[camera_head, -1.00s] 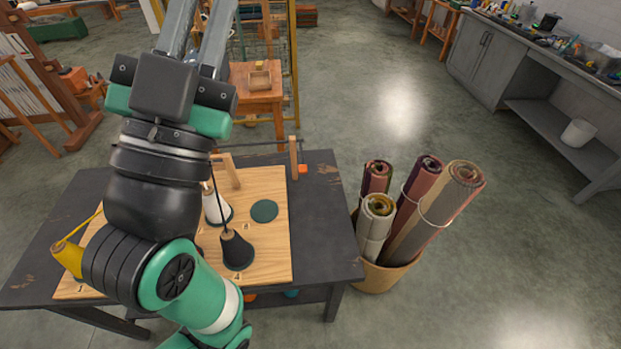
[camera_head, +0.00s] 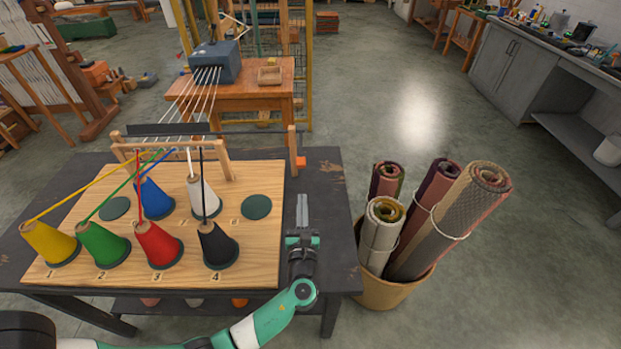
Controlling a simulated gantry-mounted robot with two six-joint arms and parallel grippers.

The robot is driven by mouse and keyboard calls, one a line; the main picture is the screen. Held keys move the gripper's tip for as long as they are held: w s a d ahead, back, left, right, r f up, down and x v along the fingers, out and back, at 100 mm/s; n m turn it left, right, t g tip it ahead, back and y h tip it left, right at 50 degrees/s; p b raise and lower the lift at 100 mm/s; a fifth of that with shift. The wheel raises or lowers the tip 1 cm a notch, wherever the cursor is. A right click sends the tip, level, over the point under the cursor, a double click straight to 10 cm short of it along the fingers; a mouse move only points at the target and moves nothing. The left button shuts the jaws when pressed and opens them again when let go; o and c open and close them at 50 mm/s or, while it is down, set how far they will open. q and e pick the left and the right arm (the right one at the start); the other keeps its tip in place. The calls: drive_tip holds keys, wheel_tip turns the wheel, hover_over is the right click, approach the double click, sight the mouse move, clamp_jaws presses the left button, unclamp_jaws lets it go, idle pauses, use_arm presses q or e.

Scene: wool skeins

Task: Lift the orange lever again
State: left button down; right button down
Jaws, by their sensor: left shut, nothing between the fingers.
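The orange lever (camera_head: 301,161) is a small orange piece beside the upright wooden post (camera_head: 291,150) at the back right of the black table (camera_head: 330,200). My left gripper (camera_head: 302,203) is shut and empty over the table's right part, right of the wooden board (camera_head: 262,262). Its fingers point away toward the lever, and a gap shows in the picture between the fingertips and the lever. My right gripper is not in view.
Yellow (camera_head: 49,243), green (camera_head: 102,244), red (camera_head: 158,244), black (camera_head: 217,245), blue (camera_head: 155,199) and white (camera_head: 203,197) cones stand on the board, with threads running up to a wooden frame. A basket (camera_head: 385,291) of rolled rugs stands right of the table.

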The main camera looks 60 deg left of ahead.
use_arm(q)
drive_tip(key=shift+w+r, duration=0.1)
drive_tip(key=shift+r, duration=0.1)
drive_tip(key=shift+a, duration=0.1)
drive_tip(key=b, duration=0.3)
approach(301, 149)
drive_tip(key=w+a+f, duration=0.2)
drive_tip(key=a+f, duration=0.2)
drive_tip(key=shift+w+a+r, duration=0.15)
drive_tip(key=shift+w+a, duration=0.15)
drive_tip(key=shift+w, duration=0.1)
